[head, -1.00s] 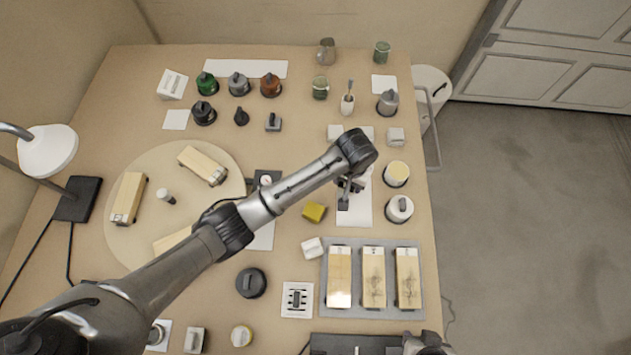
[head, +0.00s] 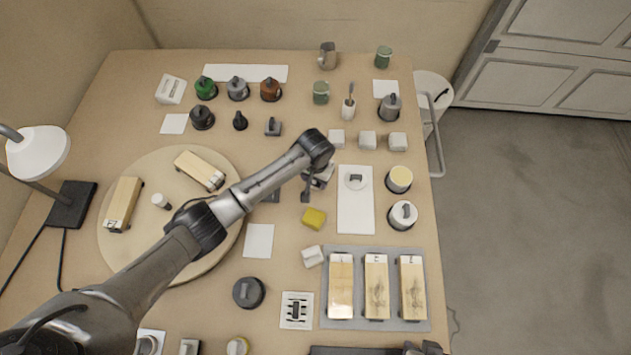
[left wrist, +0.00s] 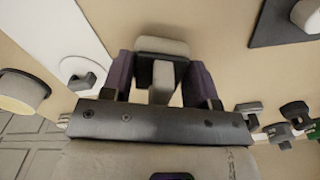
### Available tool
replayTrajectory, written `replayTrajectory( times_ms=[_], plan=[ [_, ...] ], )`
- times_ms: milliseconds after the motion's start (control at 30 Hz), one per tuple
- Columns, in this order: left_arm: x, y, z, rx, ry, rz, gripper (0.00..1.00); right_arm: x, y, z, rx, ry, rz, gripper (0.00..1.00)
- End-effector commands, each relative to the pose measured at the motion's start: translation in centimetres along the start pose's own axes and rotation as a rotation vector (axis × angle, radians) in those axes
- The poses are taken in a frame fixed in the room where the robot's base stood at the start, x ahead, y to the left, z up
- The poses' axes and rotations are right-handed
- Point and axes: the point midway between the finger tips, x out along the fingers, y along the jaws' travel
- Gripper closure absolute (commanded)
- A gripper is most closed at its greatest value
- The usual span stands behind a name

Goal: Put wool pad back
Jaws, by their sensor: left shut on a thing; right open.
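My left gripper (head: 308,192) is above the bench, left of a white mat (head: 355,212). It is shut on a pale grey pad (left wrist: 162,46) with a narrow grip, held between the purple-grey fingers in the left wrist view. In the head view the arm partly hides this pad (head: 323,172). I cannot tell for sure that it is the wool pad. My right gripper (head: 425,348) is only partly in view at the bottom edge, open and apart from these things.
Several pale blocks (head: 367,140) stand behind the mat. A yellow block (head: 314,219) and a white block (head: 312,256) lie in front of the left gripper. A grey tray (head: 376,325) holds three wooden blocks. A bare white sheet (head: 258,241) lies to the left.

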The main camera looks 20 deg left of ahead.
Motion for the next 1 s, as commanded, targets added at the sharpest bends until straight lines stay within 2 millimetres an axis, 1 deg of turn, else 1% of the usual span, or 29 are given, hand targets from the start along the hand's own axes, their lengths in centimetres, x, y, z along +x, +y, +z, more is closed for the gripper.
replayTrajectory(
  times_ms=[33,100,167,467,633,667,900,1000],
  plan=[
    [1.0,0.0,0.1,0.000,-0.003,-0.001,0.72,0.5,0.1,0.2,-0.002,0.000,0.002,0.57],
    [2.0,0.0,0.1,0.000,-0.002,-0.001,0.72,0.8,0.1,0.3,-0.004,-0.001,0.003,0.57],
    [2.5,0.0,0.1,0.000,-0.002,-0.001,0.72,1.0,0.1,0.4,-0.006,-0.001,0.005,0.57],
    [2.6,0.0,0.0,0.000,-0.001,-0.001,0.72,0.9,0.2,0.3,-0.007,-0.002,0.006,0.57],
    [3.0,0.0,0.1,0.000,-0.001,0.000,0.72,0.9,0.1,0.3,-0.005,-0.001,0.004,0.57],
    [3.0,0.0,0.0,0.000,0.000,0.000,0.43,0.9,0.1,0.3,-0.004,-0.001,0.004,0.57],
    [3.0,0.0,0.0,0.000,-0.001,0.000,0.20,0.9,0.0,0.3,0.000,-0.001,0.000,0.57],
    [3.0,0.0,0.1,0.000,-0.001,-0.001,0.20,0.9,-0.1,0.3,0.002,0.000,-0.001,0.57]
  ],
)
